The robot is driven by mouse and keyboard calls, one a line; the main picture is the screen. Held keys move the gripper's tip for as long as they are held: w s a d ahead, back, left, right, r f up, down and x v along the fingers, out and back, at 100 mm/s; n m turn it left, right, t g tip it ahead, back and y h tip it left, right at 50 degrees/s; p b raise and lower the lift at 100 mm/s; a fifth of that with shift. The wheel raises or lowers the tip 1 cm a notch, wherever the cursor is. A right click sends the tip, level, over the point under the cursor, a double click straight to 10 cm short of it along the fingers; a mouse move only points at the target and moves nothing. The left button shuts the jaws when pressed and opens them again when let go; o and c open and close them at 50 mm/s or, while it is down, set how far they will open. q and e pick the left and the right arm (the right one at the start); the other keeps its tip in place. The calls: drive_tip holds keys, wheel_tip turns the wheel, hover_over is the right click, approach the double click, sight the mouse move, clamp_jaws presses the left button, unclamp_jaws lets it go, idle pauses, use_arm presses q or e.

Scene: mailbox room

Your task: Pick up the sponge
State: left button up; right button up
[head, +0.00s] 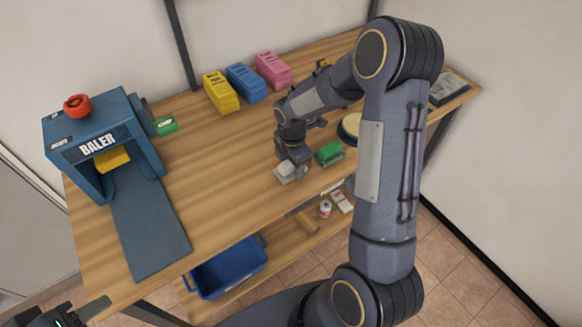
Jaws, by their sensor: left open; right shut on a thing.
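My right gripper (291,159) points down at the front edge of the wooden table, shut on a small pale grey block (287,174). The block is partly hidden by the gripper, and I cannot tell whether it touches the tabletop. It may be the sponge, but it is too small to be sure. A green block (330,153) lies just right of the gripper, apart from it. My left gripper (80,313) is open and only partly in view at the bottom left corner, away from these things.
The wooden table (215,150) has clear middle room. A blue baler (105,140) stands left, a green item (166,125) beside it. Yellow (221,92), blue (246,83) and pink (273,70) holders line the back. A blue bin (228,268) sits below.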

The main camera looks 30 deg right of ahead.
drive_tip(key=shift+r, duration=0.1)
drive_tip(key=shift+w+r, duration=0.1)
drive_tip(key=shift+r, duration=0.5)
drive_tip(key=shift+s+d+r+b, duration=0.15)
drive_tip(key=shift+s+r+b, duration=0.3)
drive_tip(key=shift+s+r, duration=1.7)
drive_tip(key=shift+s+d+r+b, duration=0.15)
drive_tip(key=shift+s+r+b, duration=0.25)
drive_tip(key=shift+s+r, duration=1.8)
drive_tip(key=shift+s+d+r+b, duration=0.15)
drive_tip(key=shift+s+r+b, duration=0.3)
drive_tip(key=shift+s+r, duration=1.7)
drive_tip(key=shift+s+f, duration=0.6)
drive_tip(key=shift+f, duration=0.05)
drive_tip(key=o, duration=0.4)
drive_tip(key=c, duration=0.3)
